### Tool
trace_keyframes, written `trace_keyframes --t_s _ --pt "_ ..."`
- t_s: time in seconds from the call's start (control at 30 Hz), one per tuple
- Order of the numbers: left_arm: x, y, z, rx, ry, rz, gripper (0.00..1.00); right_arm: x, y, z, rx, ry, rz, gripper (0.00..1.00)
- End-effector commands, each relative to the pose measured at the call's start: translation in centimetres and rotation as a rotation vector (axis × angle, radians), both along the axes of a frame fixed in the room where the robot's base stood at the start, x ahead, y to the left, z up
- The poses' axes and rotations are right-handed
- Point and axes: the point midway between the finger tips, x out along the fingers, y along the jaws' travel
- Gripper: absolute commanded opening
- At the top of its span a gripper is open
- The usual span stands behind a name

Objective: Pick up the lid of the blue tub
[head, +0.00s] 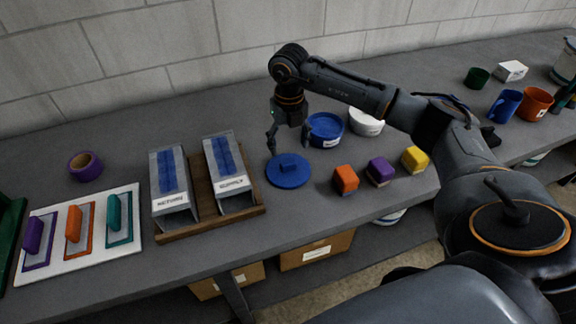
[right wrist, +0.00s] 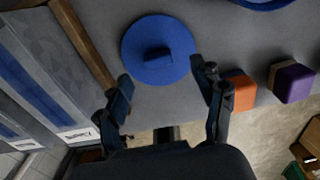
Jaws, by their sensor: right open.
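The blue lid (head: 289,171) is a round disc with a small raised handle, lying flat on the grey bench. The blue tub (head: 326,129) stands just behind it to the right. My right gripper (head: 286,149) is above the back of the lid, its fingers pointing down. In the right wrist view the lid (right wrist: 158,49) shows whole, with its handle in the middle. The right gripper's fingers (right wrist: 165,92) are spread apart with nothing between them. The gripper is apart from the handle. My left gripper is not in view.
A wooden rack (head: 253,209) with two grey-and-blue boxes stands left of the lid. Orange (head: 345,179), purple (head: 380,171) and yellow (head: 414,160) blocks sit to the right. A white round container (head: 367,122) stands beside the tub.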

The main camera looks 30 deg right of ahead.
Motion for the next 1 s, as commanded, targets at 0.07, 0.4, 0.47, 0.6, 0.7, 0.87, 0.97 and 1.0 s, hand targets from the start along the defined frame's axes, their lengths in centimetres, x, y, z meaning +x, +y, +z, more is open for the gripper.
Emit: trace_keyframes --t_s 0.07,0.4,0.47,0.6,0.7,0.87,0.97,1.0 --pt "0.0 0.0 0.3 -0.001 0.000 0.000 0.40 0.0 0.0 -0.8 0.000 0.001 -0.001 0.68" --pt "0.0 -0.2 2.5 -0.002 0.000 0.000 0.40 -0.7 0.6 -4.0 0.002 0.005 0.001 0.68" --pt "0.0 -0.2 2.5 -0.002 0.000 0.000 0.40 -0.6 0.6 -5.1 0.001 0.003 0.000 0.68" --pt "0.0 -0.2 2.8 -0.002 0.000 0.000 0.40 -0.6 0.7 -6.4 0.002 0.001 0.001 0.68" --pt "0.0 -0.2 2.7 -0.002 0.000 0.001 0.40 -0.6 0.6 -6.6 0.002 -0.001 0.002 0.68" --pt "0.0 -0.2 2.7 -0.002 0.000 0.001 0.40 -0.6 0.6 -6.6 0.002 -0.001 0.002 0.64" --pt "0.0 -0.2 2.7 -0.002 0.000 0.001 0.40 -0.6 0.6 -6.6 0.002 -0.001 0.002 0.43" --pt "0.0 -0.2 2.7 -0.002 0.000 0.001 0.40 -0.6 0.6 -6.6 0.002 -0.001 0.002 0.35"
